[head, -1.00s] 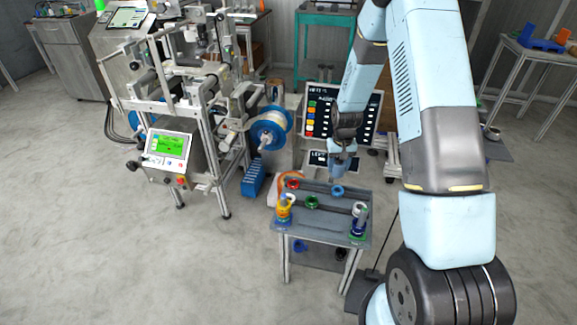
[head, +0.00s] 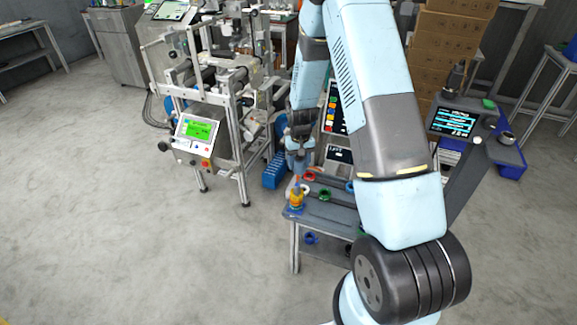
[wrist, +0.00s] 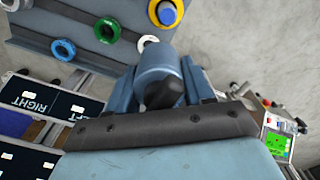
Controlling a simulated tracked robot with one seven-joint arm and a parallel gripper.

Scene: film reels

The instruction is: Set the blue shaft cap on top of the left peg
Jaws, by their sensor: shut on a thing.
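My gripper (head: 298,164) is above the far left part of the table, near the left peg in the head view. In the wrist view its jaws (wrist: 158,82) are shut on a dull blue cylinder (wrist: 154,58), which looks like the blue shaft cap. The left peg (head: 296,193) stands at the table's left side with yellow and orange rings around it. In the wrist view the left peg's blue top (wrist: 168,13) shows inside a yellow ring, beyond the held cylinder and apart from it. The right peg is hidden behind my arm in the head view.
A machine (head: 215,125) stands to the left. A screen stand (head: 452,122) is right. Floor in front is clear.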

